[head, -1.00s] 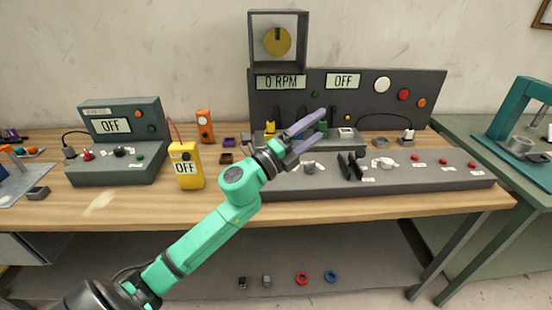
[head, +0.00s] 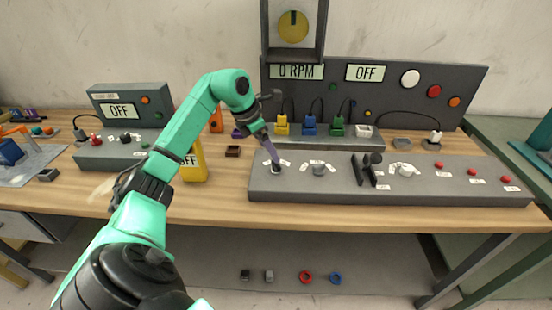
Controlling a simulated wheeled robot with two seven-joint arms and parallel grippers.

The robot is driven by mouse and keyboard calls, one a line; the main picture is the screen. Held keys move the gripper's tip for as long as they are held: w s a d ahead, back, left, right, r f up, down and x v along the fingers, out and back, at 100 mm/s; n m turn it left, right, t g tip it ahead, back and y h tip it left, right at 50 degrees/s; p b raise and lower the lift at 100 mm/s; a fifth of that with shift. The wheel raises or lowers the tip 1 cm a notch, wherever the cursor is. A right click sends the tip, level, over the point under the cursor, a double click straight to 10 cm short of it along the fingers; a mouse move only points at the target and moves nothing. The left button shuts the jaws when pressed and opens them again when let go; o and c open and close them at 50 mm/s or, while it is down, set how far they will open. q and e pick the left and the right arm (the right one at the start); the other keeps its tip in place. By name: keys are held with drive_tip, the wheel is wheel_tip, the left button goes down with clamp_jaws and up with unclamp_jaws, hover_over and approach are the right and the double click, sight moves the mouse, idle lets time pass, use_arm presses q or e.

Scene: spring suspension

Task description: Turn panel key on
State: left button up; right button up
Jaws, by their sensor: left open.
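The long grey control panel (head: 440,192) lies on the wooden workbench. At its left end is a small dark key or knob (head: 276,169) with white labels around it. Which way it is turned is too small to tell. My left gripper (head: 272,154) points down at this spot, its purple fingers just over or beside it. The gripper is open, but I cannot tell whether the fingers touch the key. The upright panel behind shows "0 RPM" (head: 296,71) and "OFF" (head: 365,73). My right gripper is not in view.
Right of the key are a grey knob (head: 319,169), a black lever (head: 364,169), a white knob (head: 404,170) and red buttons (head: 472,172). Several coloured plugs, one blue (head: 309,125), stand behind. A yellow meter (head: 194,165) is partly behind my arm.

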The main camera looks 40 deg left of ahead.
sight(276, 167)
use_arm(q)
drive_tip(key=p+x, duration=0.1)
drive_tip(key=x, duration=0.5)
drive_tip(key=shift+w, duration=0.1)
drive_tip(key=shift+c, duration=0.3)
drive_tip(key=c, duration=1.3)
